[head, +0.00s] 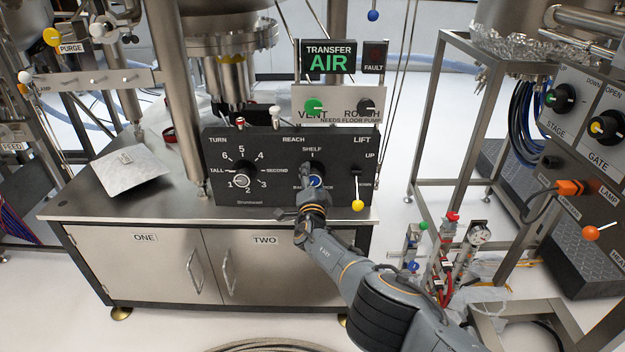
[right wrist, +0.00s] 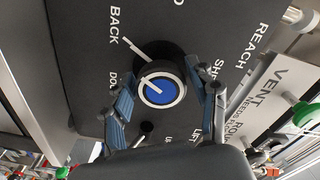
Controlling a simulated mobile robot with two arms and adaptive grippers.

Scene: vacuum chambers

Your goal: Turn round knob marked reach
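The round knob marked REACH (head: 316,182) is on the black panel (head: 225,138), with SHELF above it and other labels below, partly covered by my gripper. In the right wrist view the knob (right wrist: 160,92) has a black body and a blue cap with a white pointer line. The line points up-left in that view, toward the side with BACK and a partly hidden DO… label. My right gripper (head: 309,180) is at the knob; its fingers (right wrist: 160,84) are spread on either side of it. I cannot tell whether they touch it. My left gripper is not in view.
The TURN knob (head: 241,180) is left of REACH. The LIFT lever with a yellow ball (head: 357,204) is close on the right. VENT (head: 314,105) and ROUGH (head: 366,107) knobs sit above. A tilted metal plate (head: 128,172) lies on the cabinet top.

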